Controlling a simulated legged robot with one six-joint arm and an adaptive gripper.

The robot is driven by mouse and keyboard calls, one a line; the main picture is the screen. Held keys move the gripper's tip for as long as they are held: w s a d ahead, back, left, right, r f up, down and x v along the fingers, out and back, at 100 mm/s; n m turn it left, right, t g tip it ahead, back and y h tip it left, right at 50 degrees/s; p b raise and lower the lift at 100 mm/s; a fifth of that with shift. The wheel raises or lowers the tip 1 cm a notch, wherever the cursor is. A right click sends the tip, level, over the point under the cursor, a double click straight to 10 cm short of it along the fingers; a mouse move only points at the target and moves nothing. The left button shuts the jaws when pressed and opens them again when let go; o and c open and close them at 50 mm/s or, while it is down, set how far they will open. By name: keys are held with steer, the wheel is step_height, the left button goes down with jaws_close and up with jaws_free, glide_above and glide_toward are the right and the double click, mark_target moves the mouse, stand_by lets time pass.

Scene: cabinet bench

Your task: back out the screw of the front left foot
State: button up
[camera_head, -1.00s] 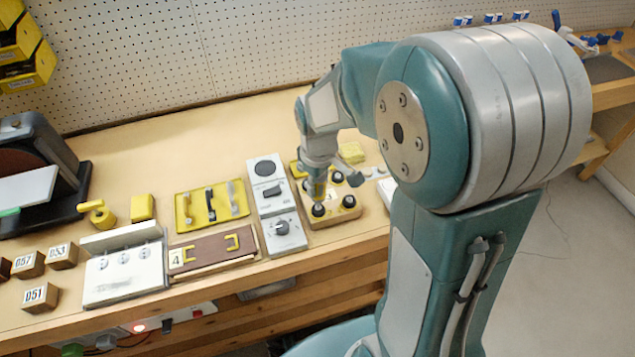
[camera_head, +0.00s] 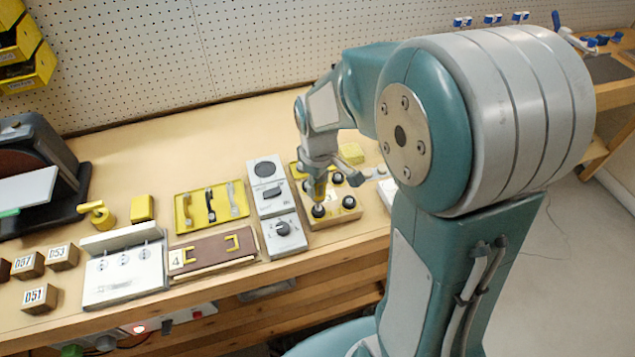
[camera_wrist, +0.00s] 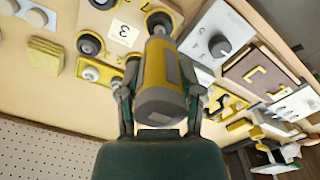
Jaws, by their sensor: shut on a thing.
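My gripper (camera_wrist: 160,92) is shut on a grey and yellow driver tool (camera_wrist: 158,70), with one finger on each side of its body. The tool (camera_head: 320,187) points down at the front left foot (camera_head: 318,211), a round black foot on a wooden block (camera_head: 335,216). In the wrist view the tool's tip end meets this foot (camera_wrist: 153,18) with no clear gap. The screw itself is hidden under the tool. Other black feet (camera_head: 348,202) stand on the same block, beside a white label with a 3 (camera_wrist: 123,33).
Left of the block is a white panel with a dial (camera_head: 282,229) and a switch. A yellow pad (camera_head: 352,153) lies behind. The bench's front edge is close to the block.

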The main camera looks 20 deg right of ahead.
steer(key=shift+r, duration=0.1)
steer(key=shift+r, duration=2.95)
